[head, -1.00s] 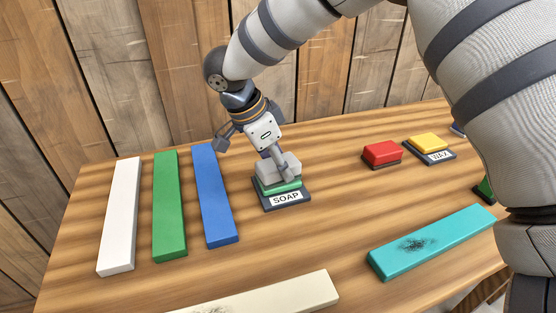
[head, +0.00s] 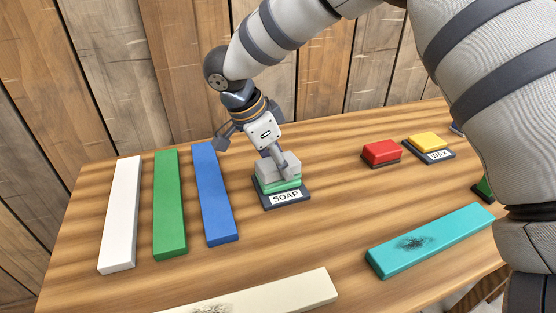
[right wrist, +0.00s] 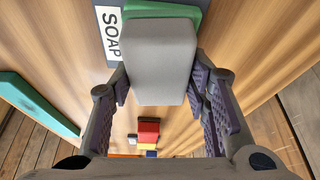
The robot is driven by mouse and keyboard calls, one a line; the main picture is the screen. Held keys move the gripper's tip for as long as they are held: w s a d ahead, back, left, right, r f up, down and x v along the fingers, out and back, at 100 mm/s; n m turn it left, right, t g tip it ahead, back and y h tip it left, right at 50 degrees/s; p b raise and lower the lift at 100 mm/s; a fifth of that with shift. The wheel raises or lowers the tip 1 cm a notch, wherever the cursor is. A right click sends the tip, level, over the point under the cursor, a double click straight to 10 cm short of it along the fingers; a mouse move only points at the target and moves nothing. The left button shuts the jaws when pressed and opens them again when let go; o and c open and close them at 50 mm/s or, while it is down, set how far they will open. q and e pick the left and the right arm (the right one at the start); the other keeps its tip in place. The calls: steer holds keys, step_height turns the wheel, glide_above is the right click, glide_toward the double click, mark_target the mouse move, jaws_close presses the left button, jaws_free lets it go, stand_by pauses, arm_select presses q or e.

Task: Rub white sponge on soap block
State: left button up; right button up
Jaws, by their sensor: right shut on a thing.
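The white sponge (head: 265,173), a pale grey-white block, is between the fingers of my right gripper (head: 279,162). It sits on top of the green soap block (head: 281,188), appearing to touch it. The soap lies on a dark tray (head: 304,198) with a white SOAP label. In the right wrist view the sponge (right wrist: 158,65) fills the space between the fingers of my right gripper (right wrist: 160,88). The green soap (right wrist: 192,12) shows past its far edge and side. The contact face is hidden. My left gripper is not in view.
White (head: 121,215), green (head: 169,205) and blue (head: 214,195) planks lie at left. A smudged cream plank (head: 290,294) and a smudged teal plank (head: 432,240) lie in front. A red block (head: 381,152) and a yellow block (head: 426,141) on a labelled tray stand at right.

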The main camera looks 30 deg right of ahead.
mark_target(286, 158)
step_height(286, 158, up, 5)
steer(key=shift+f+p, duration=0.2)
steer(key=shift+p, duration=0.35)
steer(key=shift+r, duration=1.2)
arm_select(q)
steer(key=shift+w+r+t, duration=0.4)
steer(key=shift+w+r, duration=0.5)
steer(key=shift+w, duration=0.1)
arm_select(e)
steer(key=shift+f, duration=0.1)
